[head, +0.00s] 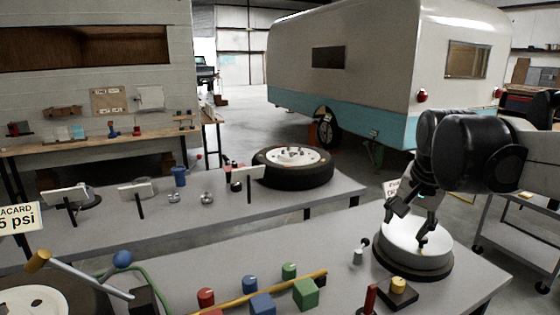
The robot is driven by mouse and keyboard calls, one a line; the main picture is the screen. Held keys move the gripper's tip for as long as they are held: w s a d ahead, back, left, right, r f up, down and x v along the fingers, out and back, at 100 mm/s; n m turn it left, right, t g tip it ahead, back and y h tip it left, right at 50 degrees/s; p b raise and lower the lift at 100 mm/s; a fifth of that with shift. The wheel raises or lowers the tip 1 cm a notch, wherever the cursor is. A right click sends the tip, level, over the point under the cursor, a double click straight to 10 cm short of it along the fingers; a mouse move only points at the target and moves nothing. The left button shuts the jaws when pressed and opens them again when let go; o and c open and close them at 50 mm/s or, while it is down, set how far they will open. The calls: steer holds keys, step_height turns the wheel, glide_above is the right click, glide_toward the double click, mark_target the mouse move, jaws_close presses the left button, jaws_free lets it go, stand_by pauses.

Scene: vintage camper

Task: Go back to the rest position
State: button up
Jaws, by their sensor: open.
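My gripper (407,230) is at the right of the head view, with its dark fingers spread apart. It points down over a white-topped round piece (400,250) with a dark base, which stands on the near grey bench (345,240). No object shows between the fingers. I cannot tell whether the fingertips touch the white top. My arm reaches in from the right edge and hides part of the background.
Close to my gripper are a yellow knob on a dark block (398,287), a red post (370,298) and a small grey piece (358,256). Coloured blocks (305,292) stand left of these. A wheel (293,168) lies on the farther bench. A camper (350,70) stands behind.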

steer(key=s+a+f+n+t, duration=0.1)
steer(key=s+a+f+n, duration=0.2)
steer(key=s, duration=0.5)
steer(key=s+a+f+n+t, duration=0.1)
steer(key=s+a+f+n, duration=0.3)
steer(key=s, duration=0.5)
step_height(320, 180, down, 2)
steer(key=shift+s+f+n+t+y, duration=0.15)
steer(key=shift+f+n+t+y, duration=0.15)
steer(key=shift+n+t, duration=0.1)
stand_by(0.7)
